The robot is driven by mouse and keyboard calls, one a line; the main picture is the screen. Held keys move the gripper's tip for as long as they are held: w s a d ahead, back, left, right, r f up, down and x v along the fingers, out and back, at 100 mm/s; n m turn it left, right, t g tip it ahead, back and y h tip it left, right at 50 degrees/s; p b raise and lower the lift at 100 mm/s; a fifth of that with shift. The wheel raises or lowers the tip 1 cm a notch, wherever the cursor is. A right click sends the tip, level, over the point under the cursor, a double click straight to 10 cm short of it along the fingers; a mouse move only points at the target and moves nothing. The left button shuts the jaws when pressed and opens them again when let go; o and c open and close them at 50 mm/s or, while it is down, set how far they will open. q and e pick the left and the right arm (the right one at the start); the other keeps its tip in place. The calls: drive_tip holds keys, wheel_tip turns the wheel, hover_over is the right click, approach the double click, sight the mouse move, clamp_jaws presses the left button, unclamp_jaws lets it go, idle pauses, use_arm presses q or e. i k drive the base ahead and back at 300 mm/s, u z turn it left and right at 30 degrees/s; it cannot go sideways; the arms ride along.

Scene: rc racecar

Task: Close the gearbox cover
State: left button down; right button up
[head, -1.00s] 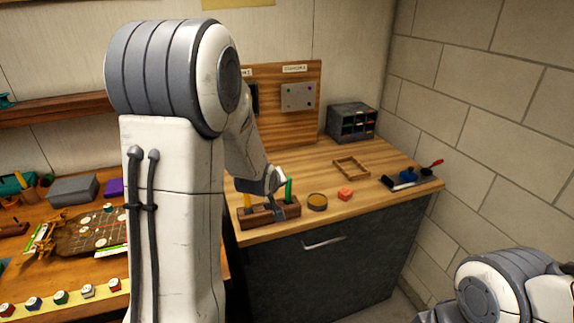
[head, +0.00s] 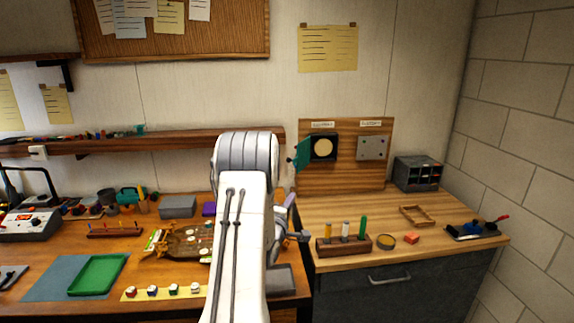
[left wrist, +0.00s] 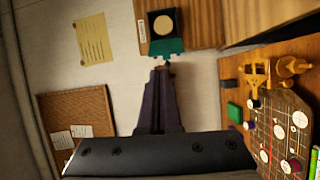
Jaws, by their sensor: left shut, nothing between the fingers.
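The gearbox (head: 323,147) is a dark square box with a round beige disc, mounted on the upright wooden panel. Its teal cover (head: 302,154) stands open, swung out to the left. In the left wrist view the gearbox (left wrist: 163,24) shows near the top, with the teal cover (left wrist: 166,47) below it and a small knob at the cover's edge. My left gripper (head: 290,198) is shut and empty, below the cover in the head view. In the left wrist view its fingertips (left wrist: 161,70) appear just short of the knob; I cannot tell whether they touch. My right gripper is out of view.
A grey plate (head: 373,148) is on the same panel, right of the gearbox. A racecar chassis (head: 180,241) lies on the left bench. A shelf (head: 120,147) runs along the wall.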

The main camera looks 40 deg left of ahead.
sight(303, 160)
drive_tip(key=z, duration=0.1)
drive_tip(key=i, duration=1.05)
drive_tip(key=u, duration=0.7)
